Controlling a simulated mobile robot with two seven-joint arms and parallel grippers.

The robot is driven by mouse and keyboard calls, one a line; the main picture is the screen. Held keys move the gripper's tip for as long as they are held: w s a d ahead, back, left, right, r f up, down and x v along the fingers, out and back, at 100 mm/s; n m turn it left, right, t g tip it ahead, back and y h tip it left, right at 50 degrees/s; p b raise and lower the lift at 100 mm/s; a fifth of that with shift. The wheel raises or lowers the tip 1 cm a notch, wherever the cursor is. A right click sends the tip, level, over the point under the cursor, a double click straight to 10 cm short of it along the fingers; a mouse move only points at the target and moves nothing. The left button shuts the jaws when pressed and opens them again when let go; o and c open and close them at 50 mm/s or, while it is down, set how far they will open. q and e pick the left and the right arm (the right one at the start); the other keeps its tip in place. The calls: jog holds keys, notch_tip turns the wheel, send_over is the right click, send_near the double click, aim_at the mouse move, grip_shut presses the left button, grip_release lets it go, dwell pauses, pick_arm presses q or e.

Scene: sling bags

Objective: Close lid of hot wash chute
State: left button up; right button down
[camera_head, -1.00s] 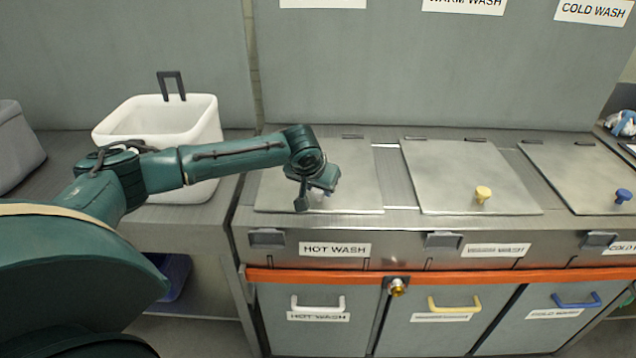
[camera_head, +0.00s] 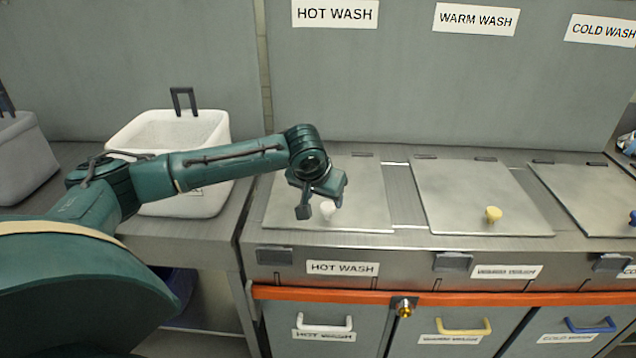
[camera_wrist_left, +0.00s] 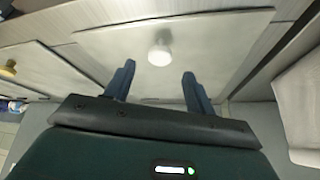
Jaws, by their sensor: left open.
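The hot wash chute lid (camera_head: 362,208) is a flat metal plate lying down on the counter, below the upper HOT WASH sign (camera_head: 335,13). Its white knob (camera_head: 327,209) stands near the front edge. My left gripper (camera_head: 316,208) is over the lid, beside the knob in the head view. In the left wrist view the gripper (camera_wrist_left: 157,80) is open and empty, with its fingers apart. The white knob (camera_wrist_left: 159,54) shows beyond the fingertips, roughly between them, on the lid (camera_wrist_left: 205,50). I cannot tell the exact gap. My right gripper is out of view.
The warm wash lid (camera_head: 470,195) with a yellow knob and the cold wash lid (camera_head: 590,195) with a blue knob also lie flat to the right. A white bin (camera_head: 200,130) stands left of the chute. An orange rail (camera_head: 450,299) runs along the counter front.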

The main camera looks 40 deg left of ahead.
pick_arm(q)
jog(key=v, duration=0.7)
dwell(0.3)
jog(key=s+d+f+m+t+h, duration=0.1)
jog(key=s+d+f+m+h, duration=0.2)
jog(key=d+f, duration=0.6)
jog(key=s+d+f+m+t+h, duration=0.1)
jog(key=s+d+f+m+h, duration=0.2)
jog(key=d+f, duration=0.6)
jog(key=s+d+f+n+t+y+p, duration=0.1)
jog(key=s+f+t, duration=0.2)
jog(key=s, duration=1.1)
notch_tip(320, 180, down, 3)
jog(key=shift+s+r, duration=0.25)
jog(key=shift+s, duration=0.05)
jog(key=shift+d, duration=0.2)
jog(key=shift+c, duration=0.2)
